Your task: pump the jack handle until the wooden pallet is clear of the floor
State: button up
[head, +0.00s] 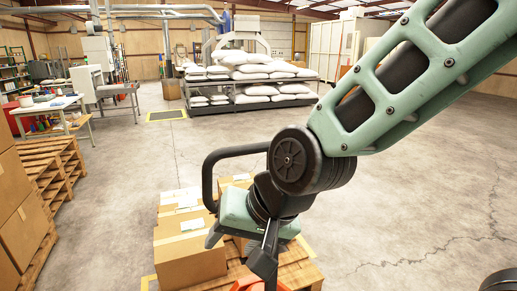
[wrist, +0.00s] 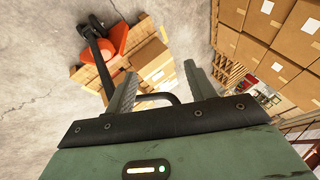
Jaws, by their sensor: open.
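My gripper (head: 240,250) is open, with its fingers pointing down above the loaded wooden pallet (head: 302,272). The black looped jack handle (head: 208,178) rises behind and left of my gripper in the head view. In the wrist view, part of the handle (wrist: 165,97) shows in the gap between my spread fingers (wrist: 160,70); I cannot tell whether it touches them. The orange jack body (wrist: 118,38) shows beyond, beside the pallet (wrist: 88,76). My arm and gripper hide much of the jack in the head view. Any gap under the pallet cannot be seen.
Cardboard boxes (head: 190,255) sit on the pallet. More boxes (head: 22,225) and stacked pallets (head: 45,165) stand at the left. A rack of white sacks (head: 250,92) stands at the back.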

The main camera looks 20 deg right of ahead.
jog(key=w+d+r+m+t, duration=0.4)
jog(key=w+r+m+t, duration=0.1)
jog(key=w+m, duration=0.35)
jog(key=m+t+h, duration=0.3)
jog(key=m+h, duration=0.1)
jog(key=m, duration=0.3)
send_near(247, 150)
jog(key=b+x, duration=0.3)
jog(key=x, duration=0.7)
jog(key=shift+w+f+b, duration=0.25)
jog(key=shift+w+b, duration=0.05)
jog(key=shift+w, duration=0.35)
grip_shut()
